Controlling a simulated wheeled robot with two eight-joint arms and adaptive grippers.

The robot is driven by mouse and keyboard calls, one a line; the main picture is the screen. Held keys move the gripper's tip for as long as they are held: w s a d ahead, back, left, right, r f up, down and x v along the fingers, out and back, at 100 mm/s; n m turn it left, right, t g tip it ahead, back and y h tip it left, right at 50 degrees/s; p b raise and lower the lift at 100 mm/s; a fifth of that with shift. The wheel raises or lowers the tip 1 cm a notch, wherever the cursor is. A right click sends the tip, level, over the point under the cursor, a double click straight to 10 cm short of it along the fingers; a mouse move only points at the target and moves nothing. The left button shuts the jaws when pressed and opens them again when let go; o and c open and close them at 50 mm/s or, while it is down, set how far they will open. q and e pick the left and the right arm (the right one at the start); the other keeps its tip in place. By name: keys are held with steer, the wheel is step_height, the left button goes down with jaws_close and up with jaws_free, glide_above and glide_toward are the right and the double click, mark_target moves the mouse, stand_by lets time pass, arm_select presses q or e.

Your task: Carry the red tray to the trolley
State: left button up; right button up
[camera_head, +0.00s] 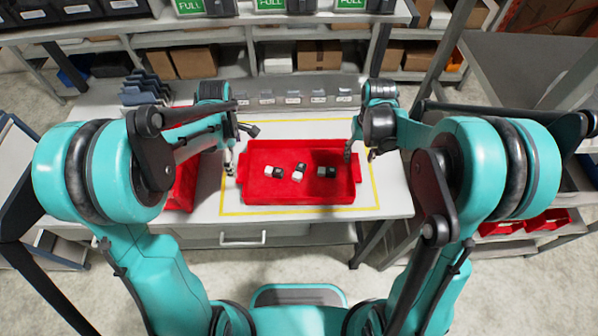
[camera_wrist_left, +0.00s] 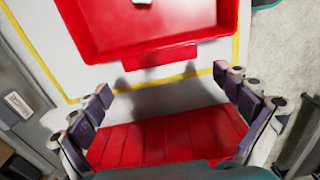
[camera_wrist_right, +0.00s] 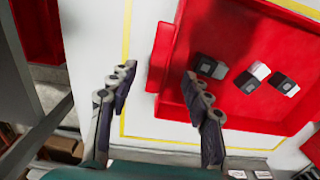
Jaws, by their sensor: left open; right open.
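The red tray (camera_head: 270,192) lies flat on the white table inside a yellow outline. Three small black-and-white pieces (camera_head: 299,172) lie in it. My left gripper (camera_head: 231,162) is open and empty by the tray's left end. In the left wrist view, its spread fingers (camera_wrist_left: 172,85) stand short of the tray's handle (camera_wrist_left: 160,59). My right gripper (camera_head: 359,153) is open at the right end. In the right wrist view, its fingers (camera_wrist_right: 158,76) stand on either side of the right handle (camera_wrist_right: 160,57); contact cannot be told. A grey tiered unit (camera_head: 510,65) at right may be the trolley.
Another red container (camera_head: 183,186) is left of the tray, partly behind my left arm. A row of small labelled dispensers (camera_head: 292,98) lines the table's back. Shelves with cardboard boxes (camera_head: 195,62) stand behind. Red bins (camera_head: 545,221) sit low at right. Floor is clear in front.

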mark_target(239, 167)
arm_select(q)
step_height(239, 167, down, 7)
steer(key=shift+r, duration=0.2)
arm_select(e)
step_height(239, 167, down, 7)
steer(key=shift+r, duration=0.2)
arm_select(q)
steer(key=shift+c, duration=0.3)
arm_select(e)
steer(key=shift+c, duration=0.2)
arm_select(q)
steer(key=c, duration=1.1)
arm_select(e)
jaws_close()
